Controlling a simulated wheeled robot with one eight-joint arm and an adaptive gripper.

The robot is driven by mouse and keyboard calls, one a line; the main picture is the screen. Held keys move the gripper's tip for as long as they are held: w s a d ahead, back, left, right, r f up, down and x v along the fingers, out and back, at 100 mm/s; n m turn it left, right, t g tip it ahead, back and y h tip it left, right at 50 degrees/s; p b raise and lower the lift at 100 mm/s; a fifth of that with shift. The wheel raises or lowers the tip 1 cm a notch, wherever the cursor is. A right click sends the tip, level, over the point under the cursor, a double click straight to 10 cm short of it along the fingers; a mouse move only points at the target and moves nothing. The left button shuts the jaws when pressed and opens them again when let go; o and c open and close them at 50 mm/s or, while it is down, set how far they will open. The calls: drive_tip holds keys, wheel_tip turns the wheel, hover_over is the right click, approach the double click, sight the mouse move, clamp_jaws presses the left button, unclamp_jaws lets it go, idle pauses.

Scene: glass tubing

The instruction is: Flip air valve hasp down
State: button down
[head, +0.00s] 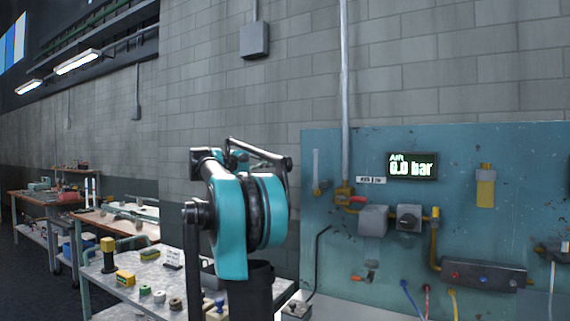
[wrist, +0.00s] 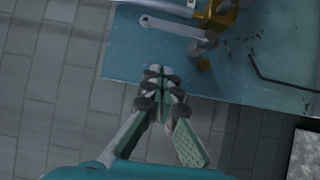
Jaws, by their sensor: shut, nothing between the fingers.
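A pale, narrow bar with a rounded end, which looks like the air valve hasp (head: 316,165), stands upright near the left edge of the teal panel. In the head view my arm hides the gripper.
The teal panel (head: 480,150) carries a pressure display (head: 413,165) reading 0.0 bar, yellow piping and a grey box (head: 373,220). A vertical conduit (head: 345,90) runs close right of the hasp. A black cable (wrist: 275,80) lies on the panel. A cluttered table (head: 140,284) stands left.

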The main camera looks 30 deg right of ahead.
drive_tip(key=s+d, duration=0.4)
drive_tip(key=d, duration=0.7)
